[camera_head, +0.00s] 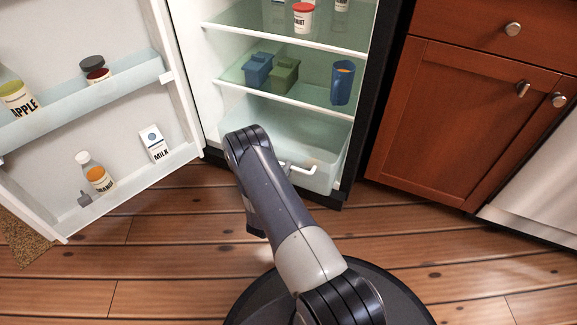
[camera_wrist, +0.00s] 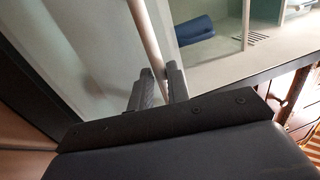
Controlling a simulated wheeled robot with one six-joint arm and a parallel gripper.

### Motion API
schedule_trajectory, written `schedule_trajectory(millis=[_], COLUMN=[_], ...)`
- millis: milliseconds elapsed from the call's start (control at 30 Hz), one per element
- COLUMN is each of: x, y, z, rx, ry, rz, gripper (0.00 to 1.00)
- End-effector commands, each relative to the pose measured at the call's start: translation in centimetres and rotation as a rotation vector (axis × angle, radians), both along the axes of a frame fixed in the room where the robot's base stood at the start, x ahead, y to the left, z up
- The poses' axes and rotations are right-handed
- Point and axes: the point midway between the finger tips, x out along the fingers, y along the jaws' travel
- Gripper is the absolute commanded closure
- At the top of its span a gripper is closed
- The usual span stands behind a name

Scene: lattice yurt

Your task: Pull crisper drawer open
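The crisper drawer (camera_head: 326,177) is a pale see-through bin at the bottom of the open fridge. Its light bar handle (camera_head: 300,169) runs across the front, and my arm hides its left part. In the wrist view the handle (camera_wrist: 150,35) passes between the two dark fingers of my gripper (camera_wrist: 160,75). The fingers sit close on both sides of the bar and appear shut on it. My arm hides the fingers in the head view. The drawer appears in or nearly in.
The fridge door (camera_head: 110,130) stands open at the left with jars, a bottle and a milk carton (camera_head: 154,143). Blue and green containers and a blue cup (camera_head: 342,82) stand on the shelf above the drawer. A wooden cabinet (camera_head: 465,125) is at the right. Floor in front is clear.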

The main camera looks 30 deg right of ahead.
Motion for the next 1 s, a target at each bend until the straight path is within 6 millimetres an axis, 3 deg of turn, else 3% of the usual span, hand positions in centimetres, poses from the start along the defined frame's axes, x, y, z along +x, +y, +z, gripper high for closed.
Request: schedule_trajectory(millis=[200,400,600,1000], x=[-2.8,-4.6,-5.4,-5.3], y=[3.8,6.0,6.9,6.7], z=[-0.6,-1.3,-1.6,-1.6], rx=[-0.001,-0.002,-0.001,-0.001], ry=[0.005,0.003,0.001,0.001], rz=[0.006,0.004,0.002,0.000], gripper=[0.84,0.84,0.84,0.84])
